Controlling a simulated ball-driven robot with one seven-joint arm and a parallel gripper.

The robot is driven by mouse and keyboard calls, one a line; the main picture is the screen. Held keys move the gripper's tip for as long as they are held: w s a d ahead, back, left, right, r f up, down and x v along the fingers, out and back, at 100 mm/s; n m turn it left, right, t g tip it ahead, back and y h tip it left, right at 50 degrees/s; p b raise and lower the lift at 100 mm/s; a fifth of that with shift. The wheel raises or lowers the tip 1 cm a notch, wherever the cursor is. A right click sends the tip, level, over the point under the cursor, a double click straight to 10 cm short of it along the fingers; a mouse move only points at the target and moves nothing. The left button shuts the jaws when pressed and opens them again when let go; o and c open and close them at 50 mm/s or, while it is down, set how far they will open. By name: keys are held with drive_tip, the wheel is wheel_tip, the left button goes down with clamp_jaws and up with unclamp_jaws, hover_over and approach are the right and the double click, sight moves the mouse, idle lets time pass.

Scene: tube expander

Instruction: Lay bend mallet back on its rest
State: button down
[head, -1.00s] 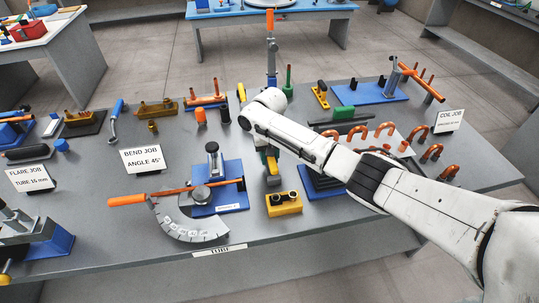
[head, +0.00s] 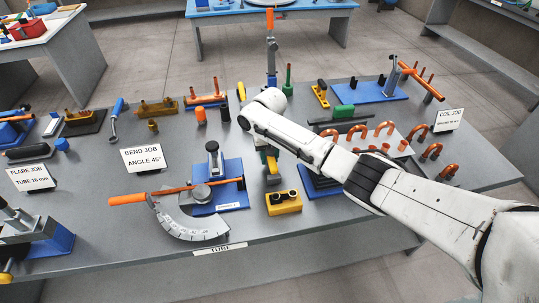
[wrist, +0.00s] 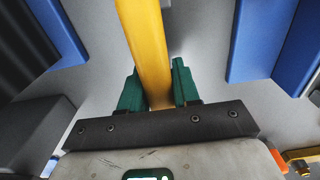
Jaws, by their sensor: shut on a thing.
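My gripper (wrist: 157,88) has green fingers, and they are shut around a long yellow bar (wrist: 143,40), which I take to be the bend mallet's handle. In the head view my gripper (head: 264,156) points down over the bench, partly hidden by my white arm. The yellow handle (head: 272,164) shows below it, ending just behind a yellow block with two dark round openings (head: 284,204). The mallet's head is not clear in either view. Whether the mallet touches the bench cannot be told. I cannot tell for certain which piece is its rest.
The bender on its blue plate (head: 235,198) stands left of my gripper, with an orange-handled lever (head: 127,199) and a grey angle scale (head: 190,226). Copper bends (head: 385,129) stand to the right. Bare bench (head: 90,200) lies left of the bender.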

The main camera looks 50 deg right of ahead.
drive_tip(key=shift+f+b, duration=0.65)
drive_tip(key=shift+f, duration=0.3)
idle(0.8)
drive_tip(key=c, duration=0.7)
unclamp_jaws()
drive_tip(key=shift+c, duration=0.2)
drive_tip(key=shift+f, duration=0.1)
wheel_tip(320, 180, up, 6)
drive_tip(key=p, duration=0.4)
drive_tip(key=shift+f+p, duration=0.25)
drive_tip(key=shift+p, duration=0.15)
drive_tip(key=shift+r, duration=1.3)
